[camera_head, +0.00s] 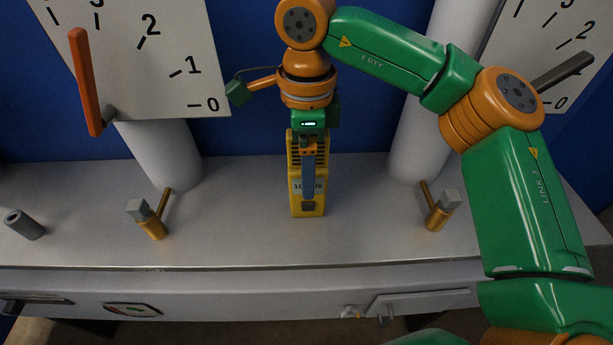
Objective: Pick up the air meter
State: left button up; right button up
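The air meter is most likely the yellow box-shaped device (295,207) with a pale label on its front, standing upright on the grey bench at the centre. My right arm comes in from the right, and its gripper (308,150) points down over the upper front of the device. The gripper overlaps the device and hides part of its front and top. I cannot tell whether the fingers touch it or how far apart they are. My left gripper is not in view.
Two white columns with dial boards (150,60) stand behind, with an orange pointer (86,82) at left. Brass valves (151,226) (437,217) stand either side of the device. A grey cylinder (25,224) lies at far left.

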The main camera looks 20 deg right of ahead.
jog(key=shift+s+d+f, duration=0.1)
jog(key=shift+f, duration=0.65)
grip_shut()
